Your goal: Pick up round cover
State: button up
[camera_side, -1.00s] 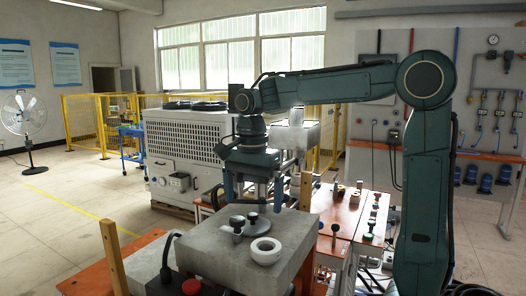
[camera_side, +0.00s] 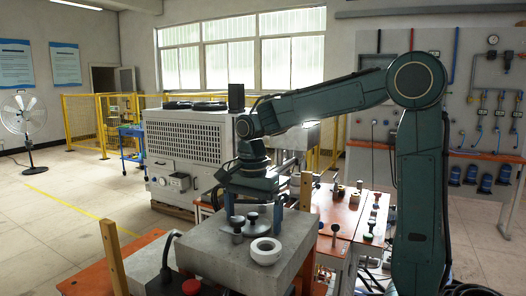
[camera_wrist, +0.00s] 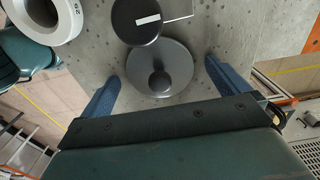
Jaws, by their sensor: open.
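The round cover (camera_wrist: 177,66) is a dark grey disc with a central knob, lying on the grey block. In the side view the cover (camera_side: 252,226) is partly hidden behind nearby parts and below my gripper. My gripper (camera_wrist: 162,70) is open, its two blue fingers on either side of the cover, with gaps visible in the wrist view. In the side view my gripper (camera_side: 253,205) points straight down, low over the block top. Whether the fingertips touch the block cannot be told.
A dark round knob-like part (camera_wrist: 142,20) with a white mark stands right beside the cover. A white ring (camera_side: 265,250) lies on the grey block (camera_side: 210,255) nearer the camera. A wooden post (camera_side: 113,258) and a red button (camera_side: 191,287) are at the front left.

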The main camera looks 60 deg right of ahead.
aim_at(253, 214)
jog(key=shift+c, duration=0.2)
jog(key=c, duration=1.2)
jog(key=shift+c, duration=0.2)
jog(key=shift+r, duration=0.1)
notch_tip(253, 214, up, 20)
dwell(0.4)
